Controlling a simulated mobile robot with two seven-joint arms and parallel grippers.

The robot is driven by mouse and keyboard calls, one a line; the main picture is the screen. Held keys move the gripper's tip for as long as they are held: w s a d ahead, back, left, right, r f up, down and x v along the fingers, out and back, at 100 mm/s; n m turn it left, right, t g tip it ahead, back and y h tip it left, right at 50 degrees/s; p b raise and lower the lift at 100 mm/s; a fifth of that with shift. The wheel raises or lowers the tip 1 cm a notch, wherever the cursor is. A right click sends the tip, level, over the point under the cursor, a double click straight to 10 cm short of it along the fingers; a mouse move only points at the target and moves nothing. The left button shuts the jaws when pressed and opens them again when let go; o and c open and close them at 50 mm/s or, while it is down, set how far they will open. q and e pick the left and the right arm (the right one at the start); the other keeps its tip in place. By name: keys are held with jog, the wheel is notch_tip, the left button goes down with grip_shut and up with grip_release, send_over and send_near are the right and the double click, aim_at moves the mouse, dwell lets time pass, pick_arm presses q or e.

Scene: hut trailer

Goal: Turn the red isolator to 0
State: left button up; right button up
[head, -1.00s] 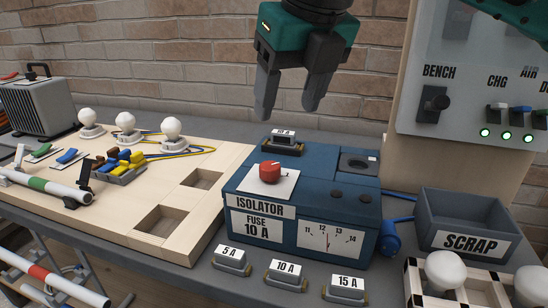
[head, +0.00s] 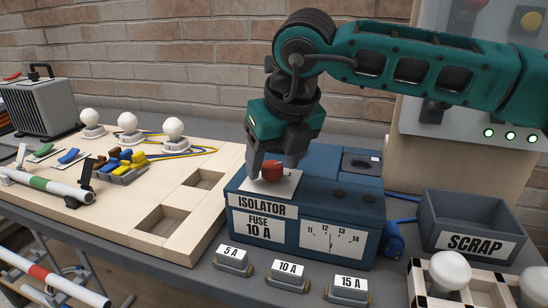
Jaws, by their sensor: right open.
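The red isolator knob (head: 271,171) sits on a white plate (head: 284,186) on top of the blue isolator box (head: 312,204), whose labels read ISOLATOR and FUSE 10 A. My right gripper (head: 272,174) points down at the knob. Its fingers are open, one on the left of the knob and one behind or to its right. I cannot tell whether either finger touches it. The scale marks around the knob are too small to read or hidden. My left gripper is not in view.
Fuses marked 5 A (head: 233,260), 10 A (head: 288,275) and 15 A (head: 347,289) stand in front of the box. A SCRAP bin (head: 470,225) is at right. A wooden board (head: 130,205) with bulbs lies left. A grey switch panel (head: 410,110) stands behind my right arm.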

jog(key=c, duration=1)
jog(key=shift+c, duration=0.2)
